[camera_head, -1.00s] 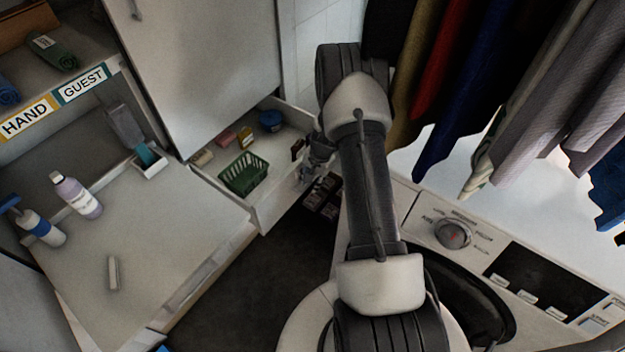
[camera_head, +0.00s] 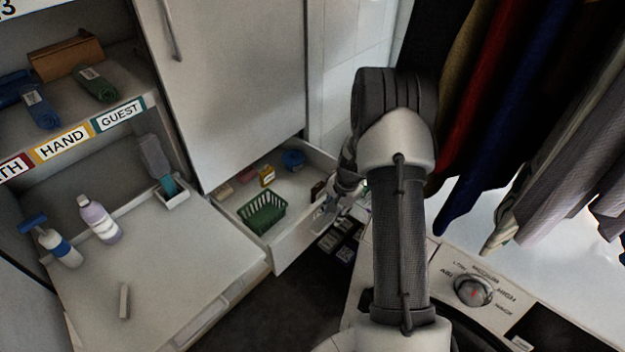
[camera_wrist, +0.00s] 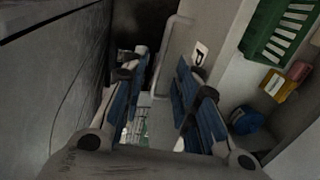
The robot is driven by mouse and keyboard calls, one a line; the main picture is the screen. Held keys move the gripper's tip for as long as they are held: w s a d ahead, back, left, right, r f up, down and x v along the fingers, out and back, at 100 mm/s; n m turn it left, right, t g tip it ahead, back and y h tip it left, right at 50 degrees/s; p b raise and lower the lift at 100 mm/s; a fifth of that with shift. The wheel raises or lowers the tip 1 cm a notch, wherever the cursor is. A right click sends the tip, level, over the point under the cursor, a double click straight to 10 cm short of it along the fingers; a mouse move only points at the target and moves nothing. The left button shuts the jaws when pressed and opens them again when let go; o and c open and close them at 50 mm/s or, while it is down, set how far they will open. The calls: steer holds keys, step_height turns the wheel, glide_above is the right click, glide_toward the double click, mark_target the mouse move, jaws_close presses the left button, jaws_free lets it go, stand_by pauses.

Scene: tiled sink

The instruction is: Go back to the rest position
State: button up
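My gripper (camera_head: 335,205) is at the right end of the open drawer (camera_head: 283,253), partly hidden by my own arm in the head view. In the wrist view my gripper (camera_wrist: 158,75) shows two blue-padded fingers standing apart with nothing held between them. A drawer wall with a letter label (camera_wrist: 200,54) is just beyond the right finger. In the drawer are a green basket (camera_head: 262,212), a yellow box (camera_head: 267,176) and a round blue tub (camera_head: 293,159).
A hanging row of clothes (camera_head: 490,110) and a machine with a dial (camera_head: 474,291) are on the right. The counter (camera_head: 165,265) on the left holds a blue-labelled bottle (camera_head: 60,247) and a lilac bottle (camera_head: 99,220). Dark floor lies between.

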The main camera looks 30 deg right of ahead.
steer(key=s+a+r+n, duration=0.2)
steer(key=a+r, duration=0.3)
steer(key=r, duration=0.4)
steer(key=s+a+r+n+t, duration=0.1)
steer(key=s+a+r+n, duration=0.15)
steer(key=a+r, duration=0.4)
steer(key=s+a+r+n, duration=0.2)
steer(key=a+r+n, duration=0.1)
steer(key=r, duration=0.7)
steer(key=s+a+r+n, duration=0.3)
steer(key=s+r, duration=0.1)
steer(key=s, duration=0.6)
steer(key=s+a+r+n+t, duration=0.1)
steer(key=s+a+r+n, duration=0.2)
steer(key=s, duration=0.6)
steer(key=shift+s+a+r+t+h, duration=0.3)
steer(key=shift+s+a+r+h, duration=0.15)
steer(key=shift+a, duration=0.35)
